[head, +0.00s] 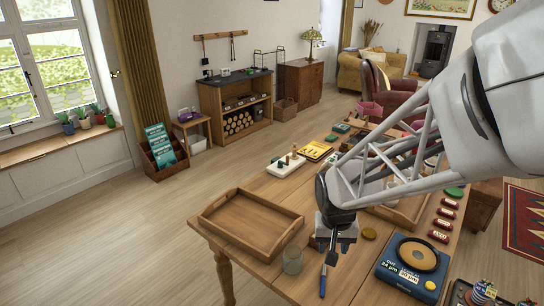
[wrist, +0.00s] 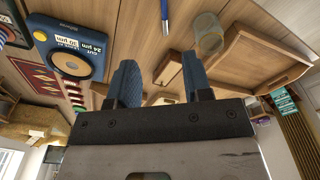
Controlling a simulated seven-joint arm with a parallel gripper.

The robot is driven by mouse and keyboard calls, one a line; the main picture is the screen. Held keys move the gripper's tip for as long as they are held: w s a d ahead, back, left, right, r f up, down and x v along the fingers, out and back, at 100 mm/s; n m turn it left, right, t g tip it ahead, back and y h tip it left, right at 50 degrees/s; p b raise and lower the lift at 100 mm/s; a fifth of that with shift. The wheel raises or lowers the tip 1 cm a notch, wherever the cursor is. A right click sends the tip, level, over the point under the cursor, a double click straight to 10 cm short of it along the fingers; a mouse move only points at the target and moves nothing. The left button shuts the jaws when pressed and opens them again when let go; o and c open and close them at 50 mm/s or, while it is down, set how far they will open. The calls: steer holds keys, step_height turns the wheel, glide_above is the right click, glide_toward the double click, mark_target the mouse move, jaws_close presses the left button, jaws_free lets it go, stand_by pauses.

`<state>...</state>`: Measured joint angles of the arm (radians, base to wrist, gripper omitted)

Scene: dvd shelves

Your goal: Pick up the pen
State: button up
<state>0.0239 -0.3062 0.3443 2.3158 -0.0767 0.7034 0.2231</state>
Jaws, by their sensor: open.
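The blue pen (head: 323,281) lies on the wooden table (head: 350,286) near its front edge. In the wrist view the pen (wrist: 165,14) shows at the top edge, partly cut off, roughly in line with the gap between my fingers. My gripper (head: 333,250) points down over the table, just behind the pen in the head view. In the wrist view my gripper (wrist: 160,82) shows two blue-grey fingers spread apart with nothing between them. The fingers do not touch the pen.
A clear glass (head: 292,260) stands left of the pen, beside an empty wooden tray (head: 213,208). A blue box (head: 394,276) with a round disc lies to the right. Small red items (head: 443,223) line the right side. Bare table surrounds the pen.

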steer(key=m+g, duration=0.1)
glide_above(323, 281)
step_height(323, 281, down, 16)
steer(key=shift+a+r, duration=0.25)
steer(key=shift+a, duration=0.15)
steer(key=shift+d+f, duration=0.1)
steer(key=shift+f, duration=1.2)
steer(key=shift+d+f, duration=0.15)
steer(key=shift+f, duration=1.15)
steer(key=shift+d+f, duration=0.1)
steer(key=shift+f, duration=1.2)
jaws_close()
